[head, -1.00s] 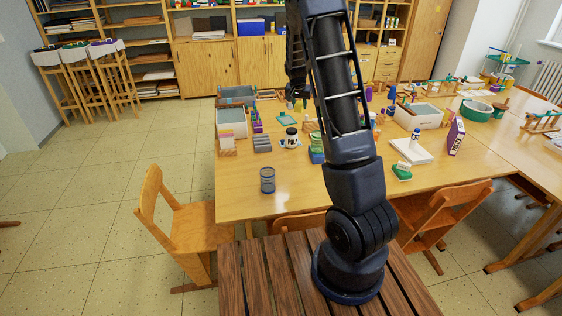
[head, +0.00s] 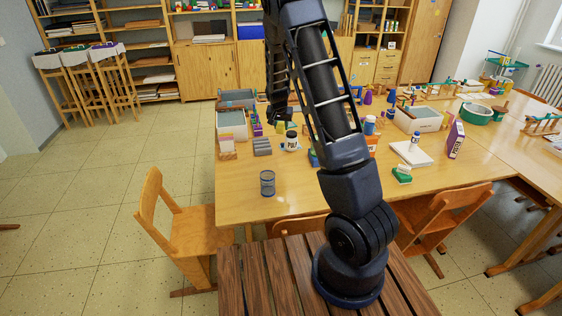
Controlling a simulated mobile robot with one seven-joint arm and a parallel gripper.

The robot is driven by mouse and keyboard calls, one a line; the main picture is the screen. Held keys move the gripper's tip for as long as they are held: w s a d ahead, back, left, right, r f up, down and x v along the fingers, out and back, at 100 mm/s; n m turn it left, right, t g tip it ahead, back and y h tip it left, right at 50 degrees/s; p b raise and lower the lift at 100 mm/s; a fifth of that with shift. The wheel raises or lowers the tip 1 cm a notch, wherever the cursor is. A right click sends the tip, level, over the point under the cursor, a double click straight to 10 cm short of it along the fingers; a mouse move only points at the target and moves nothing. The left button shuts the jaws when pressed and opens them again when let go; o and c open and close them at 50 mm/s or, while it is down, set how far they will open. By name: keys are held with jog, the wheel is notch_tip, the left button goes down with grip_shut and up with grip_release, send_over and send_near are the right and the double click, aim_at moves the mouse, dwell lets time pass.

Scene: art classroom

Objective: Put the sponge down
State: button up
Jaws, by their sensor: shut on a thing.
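My gripper (head: 279,118) hangs from my raised arm over the back left part of the big wooden table (head: 240,203) in the head view. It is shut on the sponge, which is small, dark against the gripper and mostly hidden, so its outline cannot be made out. The gripper is beyond the dark-lidded jar (head: 292,142), near the teal sheet's place. I cannot tell how high above the table it is. A green and white block (head: 402,175) lies apart at the table's right front.
A wire-mesh cup (head: 267,183) stands at the front left, with bare tabletop around it. Grey blocks (head: 262,147), a card holder (head: 227,147) and a grey tray (head: 237,98) are left of the gripper. A white tray (head: 411,153) and a grey-white bin (head: 418,119) are right.

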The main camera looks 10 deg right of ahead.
aim_at(281, 161)
notch_tip(281, 161, down, 18)
jog(key=shift+f, duration=0.1)
dwell(0.5)
jog(key=shift+f, duration=0.15)
jog(key=o, duration=1)
jog(key=shift+c, duration=0.2)
